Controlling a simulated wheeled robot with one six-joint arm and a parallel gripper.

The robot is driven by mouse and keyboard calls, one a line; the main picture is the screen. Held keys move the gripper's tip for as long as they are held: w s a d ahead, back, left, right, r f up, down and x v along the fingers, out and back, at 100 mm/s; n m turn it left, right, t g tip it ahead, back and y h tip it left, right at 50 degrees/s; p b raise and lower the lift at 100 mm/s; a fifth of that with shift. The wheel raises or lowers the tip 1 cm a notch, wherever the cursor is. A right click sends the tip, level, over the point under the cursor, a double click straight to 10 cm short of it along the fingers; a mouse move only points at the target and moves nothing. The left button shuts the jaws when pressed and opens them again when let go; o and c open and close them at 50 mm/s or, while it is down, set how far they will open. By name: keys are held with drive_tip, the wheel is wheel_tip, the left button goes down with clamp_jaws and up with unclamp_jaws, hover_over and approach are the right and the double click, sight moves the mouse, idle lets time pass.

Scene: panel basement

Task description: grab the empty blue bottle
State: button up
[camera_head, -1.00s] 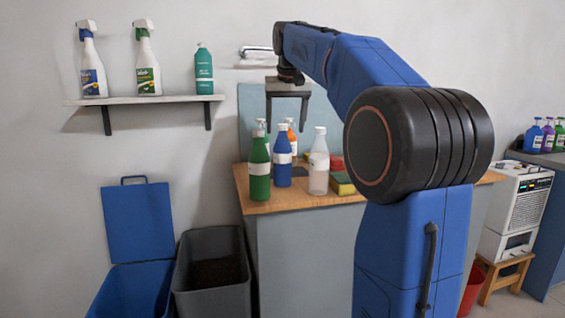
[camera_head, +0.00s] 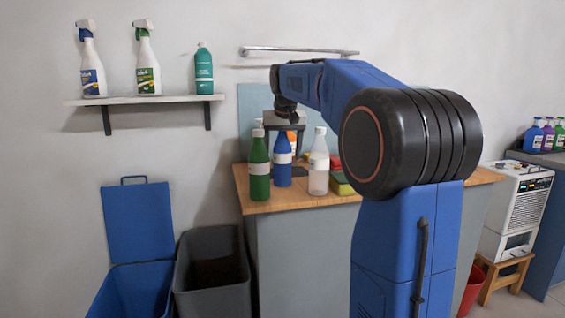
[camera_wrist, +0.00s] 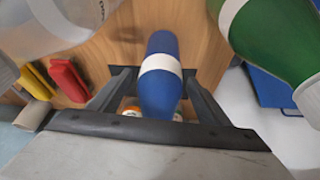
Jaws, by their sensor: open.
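My gripper (camera_head: 284,150) is open and points down at the blue bottle's upper part. In the wrist view the blue bottle (camera_wrist: 162,95) lies between the two open fingers (camera_wrist: 155,75), with a gap visible on each side. Whether the bottle is empty cannot be told.
The green bottle (camera_wrist: 270,40) and clear bottle (camera_wrist: 60,20) stand close on either side. An orange-marked bottle (camera_head: 292,139) is partly hidden behind. The counter (camera_head: 300,200) ends just in front; a grey bin (camera_head: 212,270) stands left.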

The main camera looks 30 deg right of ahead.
drive_tip(key=c, duration=1.1)
